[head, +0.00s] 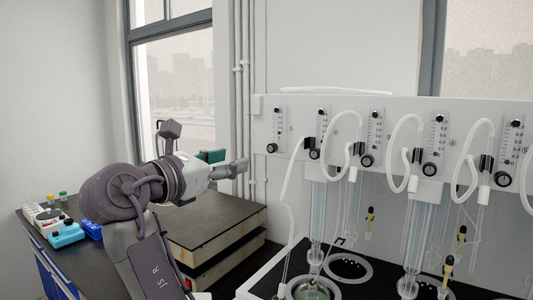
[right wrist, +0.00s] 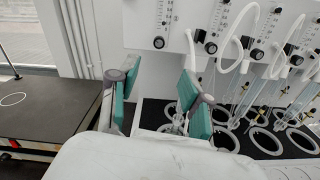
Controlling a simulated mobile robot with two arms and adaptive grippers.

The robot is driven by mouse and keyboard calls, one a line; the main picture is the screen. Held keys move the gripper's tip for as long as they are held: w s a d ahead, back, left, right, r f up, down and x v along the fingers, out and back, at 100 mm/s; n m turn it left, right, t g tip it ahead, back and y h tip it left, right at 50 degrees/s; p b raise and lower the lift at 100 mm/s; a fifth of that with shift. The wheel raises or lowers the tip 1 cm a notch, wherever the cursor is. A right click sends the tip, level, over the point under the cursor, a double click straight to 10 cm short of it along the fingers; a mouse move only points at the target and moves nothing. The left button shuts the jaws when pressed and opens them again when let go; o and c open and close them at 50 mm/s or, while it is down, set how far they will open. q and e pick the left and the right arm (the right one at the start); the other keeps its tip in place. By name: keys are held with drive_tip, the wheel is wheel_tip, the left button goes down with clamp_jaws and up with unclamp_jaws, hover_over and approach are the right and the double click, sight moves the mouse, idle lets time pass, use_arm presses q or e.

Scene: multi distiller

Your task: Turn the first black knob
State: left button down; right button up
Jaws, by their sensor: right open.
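The white distiller panel (head: 400,109) carries a row of black knobs below flow gauges. The leftmost black knob (head: 272,148) sits under the first gauge; it also shows in the right wrist view (right wrist: 158,42), above and beyond the fingertips. A second black knob (head: 314,154) is to its right. My right gripper (head: 228,162) is left of the panel, apart from the knobs. In the right wrist view its two fingers with green pads (right wrist: 157,88) stand apart with nothing between them. My left gripper is not in view.
White tubes (head: 290,195) and glass columns (head: 318,215) hang in front of the panel. A dark-topped box (head: 215,225) stands on the bench below my right gripper. Blue containers (head: 67,234) and small bottles are at the left. Vertical pipes run along the wall.

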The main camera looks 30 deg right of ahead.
sight(270, 148)
drive_tip(key=p+x, duration=0.3)
drive_tip(key=x, duration=0.9)
drive_tip(key=shift+w+d+r, duration=0.1)
drive_tip(key=shift+w, duration=0.05)
drive_tip(key=shift+w+d, duration=0.25)
drive_tip(key=shift+d, duration=0.35)
clamp_jaws()
